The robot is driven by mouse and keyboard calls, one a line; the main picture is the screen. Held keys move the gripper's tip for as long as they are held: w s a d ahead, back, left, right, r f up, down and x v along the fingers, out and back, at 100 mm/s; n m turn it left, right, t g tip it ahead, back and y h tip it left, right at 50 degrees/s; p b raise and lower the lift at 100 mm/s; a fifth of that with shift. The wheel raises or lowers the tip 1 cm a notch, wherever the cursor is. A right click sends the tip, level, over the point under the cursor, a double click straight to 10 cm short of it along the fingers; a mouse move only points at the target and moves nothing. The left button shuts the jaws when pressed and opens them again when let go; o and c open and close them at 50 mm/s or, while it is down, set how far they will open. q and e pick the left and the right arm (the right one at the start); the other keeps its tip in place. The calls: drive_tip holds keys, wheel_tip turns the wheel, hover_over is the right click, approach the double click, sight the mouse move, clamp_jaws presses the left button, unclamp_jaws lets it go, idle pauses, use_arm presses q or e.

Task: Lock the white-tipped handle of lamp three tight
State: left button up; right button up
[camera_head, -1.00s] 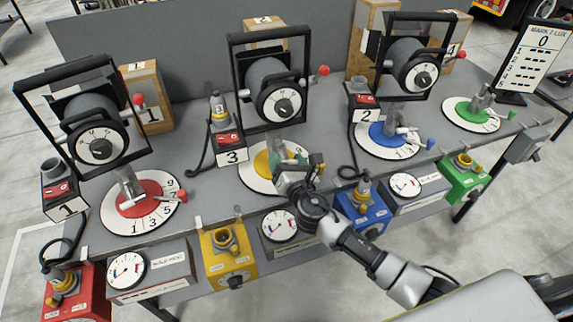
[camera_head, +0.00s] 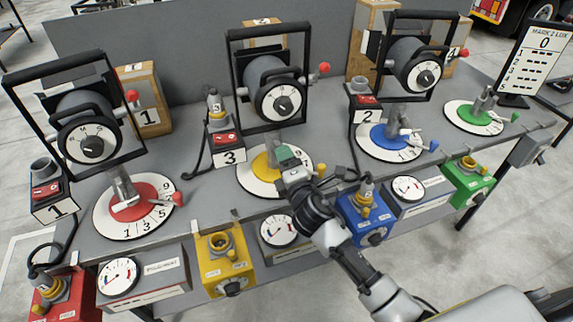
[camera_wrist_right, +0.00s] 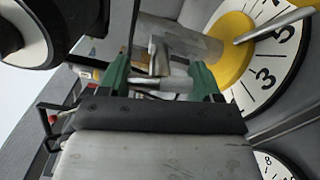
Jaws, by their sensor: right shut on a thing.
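Lamp three (camera_head: 262,73) is the middle lamp, in a black frame with a side knob (camera_head: 324,67) in red. Its base has a white numbered dial with a yellow centre (camera_head: 262,166); the dial also shows in the right wrist view (camera_wrist_right: 268,80). My right gripper (camera_head: 288,158) is at the post on this dial. In the wrist view its green-padded fingers (camera_wrist_right: 162,80) are shut on the white-tipped handle (camera_wrist_right: 170,84), which lies crosswise between them. The gripper hides most of the handle and post in the head view. My left gripper is not in view.
Lamp one, with a red dial (camera_head: 150,192), is at left. A blue dial (camera_head: 380,135) and a green dial (camera_head: 470,112) are at right. Yellow (camera_head: 222,270) and blue (camera_head: 352,210) boxes line the table's front beside my arm.

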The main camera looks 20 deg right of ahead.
drive_tip(key=m, duration=0.4)
drive_tip(key=shift+m, duration=0.4)
drive_tip(key=m, duration=0.4)
drive_tip(key=shift+m, duration=0.3)
drive_tip(key=m+p, duration=0.1)
drive_tip(key=m, duration=0.3)
drive_tip(key=shift+a+f+m+p, duration=0.15)
drive_tip(key=shift+m+p, duration=0.45)
drive_tip(key=shift+m, duration=1.8)
drive_tip(key=o, duration=0.9)
drive_tip(key=s, duration=0.3)
drive_tip(key=s+b, duration=0.1)
drive_tip(key=s, duration=0.7)
drive_tip(key=shift+d, duration=0.25)
